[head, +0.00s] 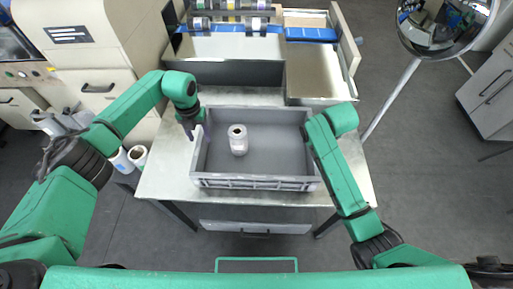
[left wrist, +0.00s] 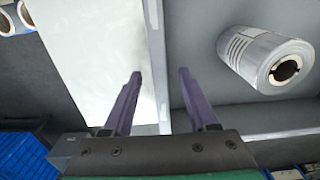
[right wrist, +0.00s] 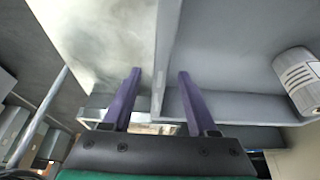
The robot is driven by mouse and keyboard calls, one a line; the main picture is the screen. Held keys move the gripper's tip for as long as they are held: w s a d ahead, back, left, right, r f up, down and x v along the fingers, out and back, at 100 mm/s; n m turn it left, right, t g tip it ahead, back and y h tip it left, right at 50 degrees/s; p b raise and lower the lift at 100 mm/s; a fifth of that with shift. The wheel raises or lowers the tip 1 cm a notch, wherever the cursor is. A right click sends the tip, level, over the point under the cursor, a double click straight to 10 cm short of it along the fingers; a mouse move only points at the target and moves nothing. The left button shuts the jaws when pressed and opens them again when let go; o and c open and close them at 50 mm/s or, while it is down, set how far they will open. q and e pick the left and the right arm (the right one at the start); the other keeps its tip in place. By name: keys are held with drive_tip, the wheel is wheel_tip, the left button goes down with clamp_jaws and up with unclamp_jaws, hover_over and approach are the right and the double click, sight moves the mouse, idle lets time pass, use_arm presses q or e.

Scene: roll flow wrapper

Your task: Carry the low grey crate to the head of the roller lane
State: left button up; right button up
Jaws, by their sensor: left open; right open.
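The low grey crate (head: 285,140) stands on a light metal table in the head view, with one white wrapped roll (head: 238,140) upright inside, left of its middle. The roll also shows in the left wrist view (left wrist: 265,58). My left gripper (head: 197,130) is at the crate's left wall. In the left wrist view its open purple fingers (left wrist: 160,90) sit on either side of the wall's rim (left wrist: 156,60). My right gripper is at the right wall, mostly hidden by its arm in the head view. In the right wrist view its open fingers (right wrist: 158,90) straddle the rim (right wrist: 165,50).
The table (head: 165,165) has bare strips left and right of the crate. Behind it stand a machine with rolls on a rack (head: 228,25) and an open metal tray (head: 318,72). A round mirror (head: 445,20) on a pole is at right. White rolls (head: 137,156) stand left of the table.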

sight(203, 145)
use_arm(q)
wheel_tip(203, 145, down, 6)
drive_tip(key=shift+w+f, duration=0.1)
use_arm(e)
drive_tip(key=x, duration=0.6)
drive_tip(key=shift+w, duration=0.1)
use_arm(q)
clamp_jaws()
use_arm(e)
clamp_jaws()
idle(0.5)
